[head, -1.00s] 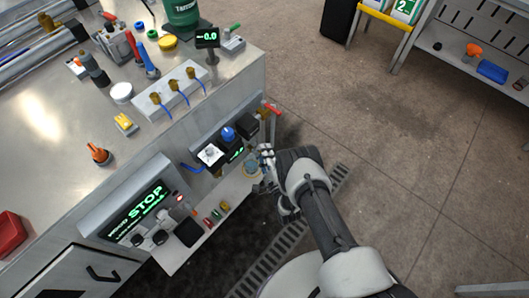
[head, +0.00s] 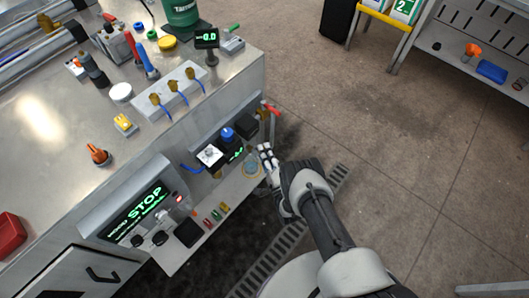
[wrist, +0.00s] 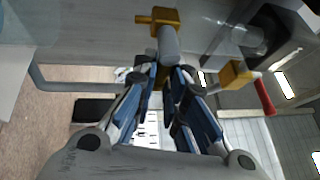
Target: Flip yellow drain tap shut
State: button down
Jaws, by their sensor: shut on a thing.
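In the wrist view a brass-yellow tap body (wrist: 160,18) with a grey stub (wrist: 168,46) sits at the top middle, under the bench. A yellow part, seemingly the tap's handle (wrist: 167,80), shows between the fingers. My gripper (wrist: 167,68) is shut on it, with the fingertips at the lower end of the stub. In the head view my gripper (head: 267,152) is at the bench's right side, below a red-handled tap (head: 271,110). The yellow tap is hidden there.
The red handle (wrist: 265,97) on a second brass valve (wrist: 237,74) is close right of my fingers. A glass vessel (head: 252,167) stands on the low shelf (head: 240,187) left of my gripper. Open floor (head: 400,170) lies to the right.

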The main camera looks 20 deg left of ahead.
jog(key=shift+r, duration=0.1)
jog(key=c, duration=1.6)
grip_release()
jog(key=shift+c, duration=0.2)
jog(key=shift+d, duration=0.1)
jog(key=v, duration=0.7)
jog(key=shift+s, duration=0.15)
jog(key=shift+d, duration=0.1)
